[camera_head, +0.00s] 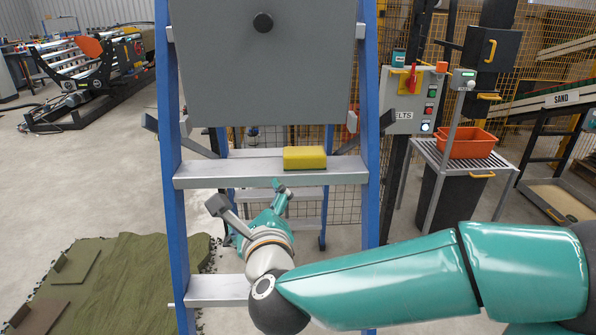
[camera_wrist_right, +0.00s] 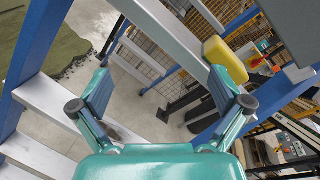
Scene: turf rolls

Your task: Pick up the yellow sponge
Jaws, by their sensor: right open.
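The yellow sponge (camera_head: 305,156) has a darker underside and lies on a grey step (camera_head: 230,172) of a blue-framed ladder, right of the step's middle. In the right wrist view the sponge (camera_wrist_right: 226,58) shows at the upper right, beyond the right-hand finger and partly hidden by it. My right gripper (camera_head: 248,200) is open, just below that step and to the left of the sponge, not touching it. In the wrist view nothing is between its fingers (camera_wrist_right: 160,85). My left gripper is not in view.
A large grey panel (camera_head: 262,70) hangs above the sponge between the blue rails (camera_head: 170,140). A lower step (camera_head: 215,290) is below my gripper. A control box (camera_head: 412,98) and an orange-red bin (camera_head: 467,143) on a grated stand are to the right. A green mat (camera_head: 120,290) lies at the lower left.

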